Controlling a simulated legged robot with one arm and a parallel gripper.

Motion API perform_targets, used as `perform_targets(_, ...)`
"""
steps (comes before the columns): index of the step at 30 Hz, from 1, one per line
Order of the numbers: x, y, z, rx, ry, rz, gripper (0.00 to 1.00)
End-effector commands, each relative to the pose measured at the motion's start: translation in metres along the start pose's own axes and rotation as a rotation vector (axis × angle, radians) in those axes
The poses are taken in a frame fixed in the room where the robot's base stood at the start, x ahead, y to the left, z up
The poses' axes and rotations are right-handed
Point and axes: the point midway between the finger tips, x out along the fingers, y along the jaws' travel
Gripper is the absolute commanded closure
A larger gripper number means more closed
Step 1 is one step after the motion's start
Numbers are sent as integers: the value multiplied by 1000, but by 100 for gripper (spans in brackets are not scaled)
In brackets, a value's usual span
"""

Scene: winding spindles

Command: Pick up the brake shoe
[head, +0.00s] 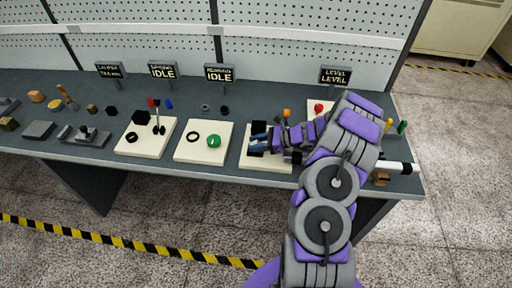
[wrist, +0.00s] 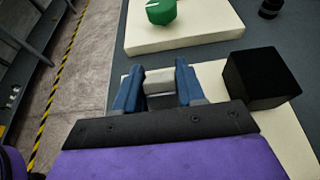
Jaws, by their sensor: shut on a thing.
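My gripper (head: 258,143) reaches left over a cream board (head: 262,164) near the table's front edge. In the wrist view, the blue fingers of my gripper (wrist: 158,74) are shut on a small pale grey block (wrist: 159,82), which looks to be the brake shoe. The fingers press on its left and right sides. Its underside is hidden by the gripper body, and I cannot tell if it touches the board. In the head view it cannot be made out between the fingers.
A black cube (wrist: 262,77) stands on the same board, close right of my fingers in the wrist view. A cream board (head: 187,154) with a green knob (head: 213,141) and a black ring (head: 193,136) lies to the left. Sign stands and a pegboard (head: 280,40) are behind.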

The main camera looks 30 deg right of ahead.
Motion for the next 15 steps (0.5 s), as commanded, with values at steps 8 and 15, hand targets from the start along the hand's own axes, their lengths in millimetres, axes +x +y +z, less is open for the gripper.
perform_targets(8,0,0,-1,-1,5,-3,98)
perform_targets(15,-2,0,4,-1,3,-3,99)
